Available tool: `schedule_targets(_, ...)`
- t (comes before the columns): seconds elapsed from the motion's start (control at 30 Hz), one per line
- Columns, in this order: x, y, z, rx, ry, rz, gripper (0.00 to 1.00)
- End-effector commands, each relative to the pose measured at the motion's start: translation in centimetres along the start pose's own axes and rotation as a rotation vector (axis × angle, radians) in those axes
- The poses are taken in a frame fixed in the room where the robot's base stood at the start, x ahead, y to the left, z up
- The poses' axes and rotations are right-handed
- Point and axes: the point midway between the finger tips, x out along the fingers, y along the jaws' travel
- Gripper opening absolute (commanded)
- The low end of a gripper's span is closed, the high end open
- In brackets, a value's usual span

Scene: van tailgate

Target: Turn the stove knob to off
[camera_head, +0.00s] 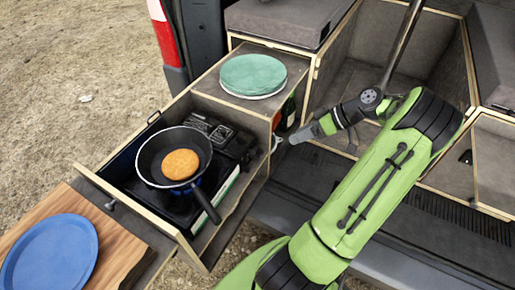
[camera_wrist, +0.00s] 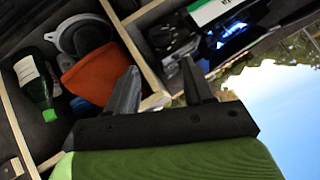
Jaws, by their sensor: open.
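The camping stove (camera_head: 178,207) sits in the pulled-out drawer in the head view. A dark frying pan (camera_head: 150,165) with a round golden-brown piece of food (camera_head: 180,164) is on it. Blue shows under the pan, and a bright blue glow, which looks like a flame, shows at the stove in the wrist view (camera_wrist: 238,38). I cannot make out the knob in either view. My gripper (camera_head: 283,141) is just right of the drawer, apart from the stove. In the wrist view my gripper (camera_wrist: 160,82) has its fingers apart with nothing between them.
A green plate (camera_head: 253,74) lies on the cabinet top behind the stove. A blue plate (camera_head: 48,257) is on a wooden board (camera_head: 120,252) at front left. The wrist view shows a compartment with a green bottle (camera_wrist: 35,82) and an orange cloth-like item (camera_wrist: 95,74). Wooden drawer walls are close by.

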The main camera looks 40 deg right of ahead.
Motion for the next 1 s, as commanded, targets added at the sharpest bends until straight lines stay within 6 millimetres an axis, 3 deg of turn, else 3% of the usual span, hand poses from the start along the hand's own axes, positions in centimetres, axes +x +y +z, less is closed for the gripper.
schedule_targets(0.2, 6.0, 0.1, 0.3, 0.002, -0.005, -0.005, 0.52)
schedule_targets(0.5, 12.7, 0.1, 0.3, 0.004, -0.005, -0.002, 0.52)
schedule_targets(0.67, 14.1, 0.0, 0.2, 0.004, -0.004, 0.0, 0.52)
schedule_targets(0.9, 14.2, 0.0, 0.1, 0.004, -0.004, 0.001, 0.52)
schedule_targets(1.0, 14.1, 0.0, 0.1, 0.004, -0.004, 0.001, 0.38)
